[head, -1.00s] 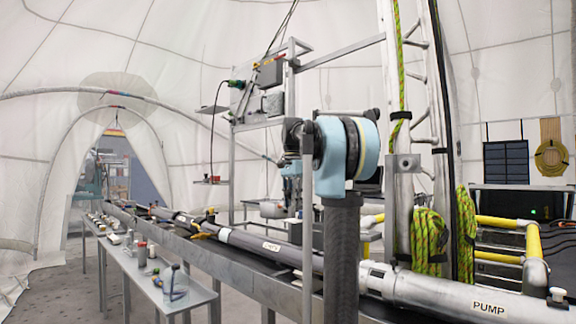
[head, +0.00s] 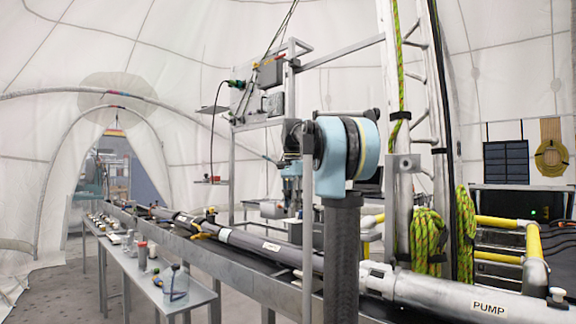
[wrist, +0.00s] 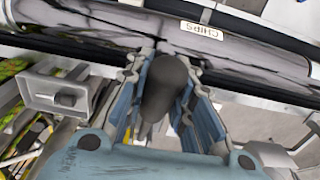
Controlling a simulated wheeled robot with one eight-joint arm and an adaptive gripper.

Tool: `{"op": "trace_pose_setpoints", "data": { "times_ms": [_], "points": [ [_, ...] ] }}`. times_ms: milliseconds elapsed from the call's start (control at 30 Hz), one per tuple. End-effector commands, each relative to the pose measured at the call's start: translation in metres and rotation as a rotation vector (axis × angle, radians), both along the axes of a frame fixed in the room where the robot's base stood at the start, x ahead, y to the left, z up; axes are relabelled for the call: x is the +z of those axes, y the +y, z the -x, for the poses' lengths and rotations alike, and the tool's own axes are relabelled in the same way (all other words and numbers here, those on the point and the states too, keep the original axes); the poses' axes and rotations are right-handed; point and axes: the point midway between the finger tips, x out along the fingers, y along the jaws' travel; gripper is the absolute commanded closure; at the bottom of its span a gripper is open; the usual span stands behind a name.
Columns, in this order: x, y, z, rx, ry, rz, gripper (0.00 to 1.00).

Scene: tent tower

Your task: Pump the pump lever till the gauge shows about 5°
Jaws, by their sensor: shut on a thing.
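In the wrist view my gripper (wrist: 166,62) has its two blue-grey fingers on either side of a dark grey rounded grip, which looks like the end of the pump lever (wrist: 166,85). It is shut on this grip. In the head view my arm covers most of that area, and a light blue part of my arm's far end (head: 291,185) shows just left of it. The lever cannot be made out there. A silver tube labelled PUMP (head: 440,293) lies at the lower right. No gauge reading can be made out.
A long dark tube (head: 240,240) runs along the metal trough; its CHIPS label (wrist: 202,29) shows in the wrist view. A side table (head: 150,280) holds small bottles. A mast with green ropes (head: 427,235) and yellow rails (head: 495,255) stand at the right.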

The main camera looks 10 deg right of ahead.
Motion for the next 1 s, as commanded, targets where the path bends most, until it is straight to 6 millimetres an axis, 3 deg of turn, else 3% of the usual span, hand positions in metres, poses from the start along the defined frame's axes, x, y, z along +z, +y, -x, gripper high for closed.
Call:
{"op": "trace_pose_setpoints", "data": {
  "times_ms": [1000],
  "points": [
    [-0.032,0.011,0.007,0.001,0.0,-0.001,1.0]
  ]
}}
